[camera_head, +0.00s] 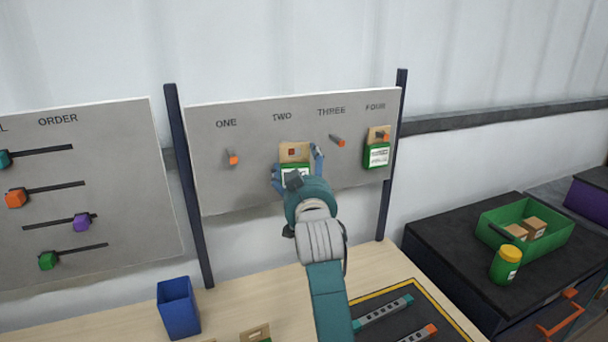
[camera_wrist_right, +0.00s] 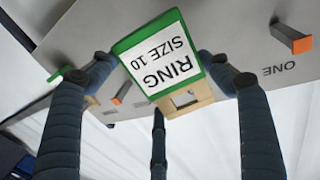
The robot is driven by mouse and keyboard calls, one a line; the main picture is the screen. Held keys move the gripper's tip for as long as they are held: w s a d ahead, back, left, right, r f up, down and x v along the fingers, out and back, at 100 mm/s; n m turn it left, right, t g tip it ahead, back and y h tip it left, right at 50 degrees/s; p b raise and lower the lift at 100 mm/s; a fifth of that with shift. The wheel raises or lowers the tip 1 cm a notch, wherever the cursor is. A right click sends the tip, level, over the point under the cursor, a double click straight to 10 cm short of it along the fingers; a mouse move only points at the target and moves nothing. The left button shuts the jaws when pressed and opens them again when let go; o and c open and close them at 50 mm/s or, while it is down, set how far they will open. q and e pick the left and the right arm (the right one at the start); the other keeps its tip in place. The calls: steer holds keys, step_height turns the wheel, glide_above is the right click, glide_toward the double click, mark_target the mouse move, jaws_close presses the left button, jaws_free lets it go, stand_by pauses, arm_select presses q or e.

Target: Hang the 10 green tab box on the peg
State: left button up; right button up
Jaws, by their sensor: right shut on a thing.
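The green tab box (camera_head: 296,170) with a tan card tab is held in front of the peg board, below the word TWO. Its label reads RING SIZE 10 in the right wrist view (camera_wrist_right: 160,60). My right gripper (camera_head: 297,163) is shut on its sides. The tab (camera_head: 294,148) points up and has a square hole. Orange-red shows at the hole in the head view; I cannot tell whether the peg is through it or behind it. Peg ONE (camera_head: 232,157) and peg THREE (camera_head: 337,140) are bare. My left gripper is not in view.
Another green tab box (camera_head: 377,154) hangs on peg FOUR. The ORDER board (camera_head: 110,210) with coloured sliders stands left. A blue bin (camera_head: 177,308) stands on the table below. A green crate (camera_head: 484,228) and a green jar (camera_head: 506,264) are at the right.

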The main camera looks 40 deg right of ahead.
steer(key=shift+w+d+f+b, duration=0.2)
steer(key=shift+w+d+b, duration=0.1)
steer(key=shift+w, duration=0.75)
steer(key=shift+w+d+f+b, duration=0.15)
steer(key=shift+w+d+b, duration=0.15)
steer(key=shift+w, duration=0.7)
steer(key=shift+w+d+f+b, duration=0.2)
steer(key=shift+w+b, duration=0.1)
steer(key=shift+w, duration=0.75)
steer(key=o, duration=1.4)
steer(key=shift+c, duration=0.2)
steer(key=shift+s+a, duration=0.1)
steer(key=v, duration=1.1)
steer(key=shift+s+a+f, duration=0.15)
steer(key=shift+s+a, duration=0.05)
steer(key=shift+s, duration=0.15)
